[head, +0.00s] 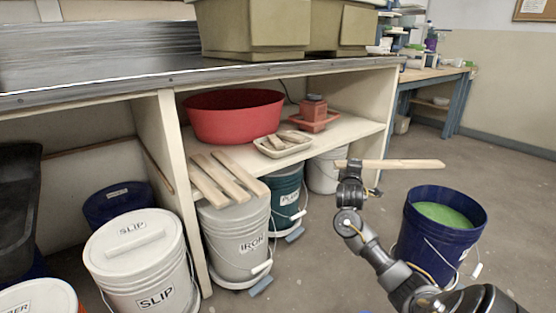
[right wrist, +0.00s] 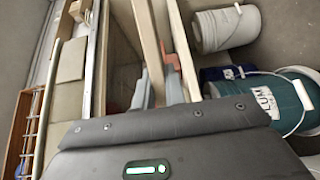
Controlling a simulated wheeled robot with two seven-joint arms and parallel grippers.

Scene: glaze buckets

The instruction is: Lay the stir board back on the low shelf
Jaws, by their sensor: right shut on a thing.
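My right gripper (head: 351,168) is shut on a pale wooden stir board (head: 405,164) near the board's left end. The board is held in the air, roughly level, reaching right over the floor in front of the low shelf (head: 348,131). In the right wrist view a pale board (right wrist: 150,45) runs up from between the grey fingers (right wrist: 156,88). Several similar boards (head: 222,180) lie side by side at the shelf's front left, their ends over the edge. My left gripper is not in view.
On the shelf stand a red basin (head: 232,116), a small tray (head: 282,145) and a red jar on a dish (head: 314,112). Lidded buckets (head: 236,238) stand below. A blue bucket of green glaze (head: 440,228) stands right of my arm. The shelf's right front is bare.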

